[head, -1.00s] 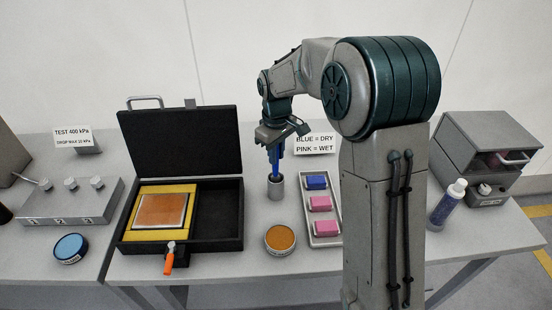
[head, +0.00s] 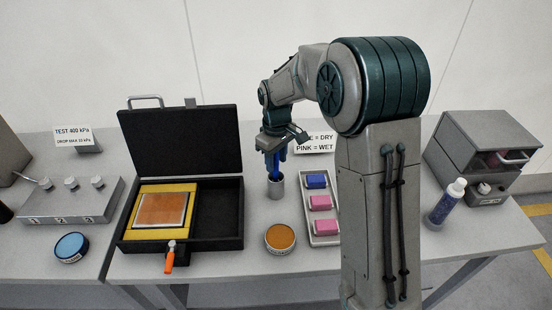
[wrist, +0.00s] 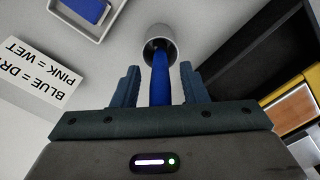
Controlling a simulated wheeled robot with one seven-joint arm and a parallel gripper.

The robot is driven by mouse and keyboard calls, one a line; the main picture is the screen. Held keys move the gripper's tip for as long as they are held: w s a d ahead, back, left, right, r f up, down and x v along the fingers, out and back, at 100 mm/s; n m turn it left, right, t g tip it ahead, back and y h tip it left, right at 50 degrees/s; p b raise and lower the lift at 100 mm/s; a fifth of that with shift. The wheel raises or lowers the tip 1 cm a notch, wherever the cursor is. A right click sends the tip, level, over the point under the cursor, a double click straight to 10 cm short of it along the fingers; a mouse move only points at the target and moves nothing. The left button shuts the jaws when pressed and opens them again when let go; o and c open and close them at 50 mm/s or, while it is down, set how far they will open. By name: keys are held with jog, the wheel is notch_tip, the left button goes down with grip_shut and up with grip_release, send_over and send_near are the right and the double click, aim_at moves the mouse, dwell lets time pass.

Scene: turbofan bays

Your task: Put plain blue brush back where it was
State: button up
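The plain blue brush (wrist: 161,80) stands upright in a small grey metal cup (wrist: 159,38), its lower end inside the cup and hidden. In the head view the brush (head: 274,165) shows between my gripper and the cup (head: 276,188). My gripper (wrist: 160,85) is open around the brush handle, with a narrow gap on each side in the wrist view. In the head view my gripper (head: 275,152) is just above the cup. The handle's top is hidden by my gripper.
A tray (head: 324,240) with one blue and two pink blocks stands right of the cup. An orange round tin (head: 280,238) is in front. An open black case (head: 228,245) is to the left. A sign (head: 315,147) stands behind. A bottle (head: 445,203) is at right.

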notch_tip(320, 180, up, 12)
jog(key=shift+f+b, duration=0.2)
jog(key=shift+b, duration=0.5)
jog(key=shift+r, duration=0.3)
jog(key=shift+s+d+r, duration=0.1)
jog(key=shift+s, duration=0.1)
jog(key=s+d+f+m+t, duration=0.1)
jog(key=s+d+m, duration=0.3)
jog(key=s, duration=0.8)
jog(key=s+d+f+m+t, duration=0.1)
jog(key=s+d+m, duration=0.4)
jog(key=s, duration=0.8)
jog(key=shift+s+d+t, duration=0.25)
jog(key=shift+d+t, duration=0.55)
jog(key=shift+d, duration=0.05)
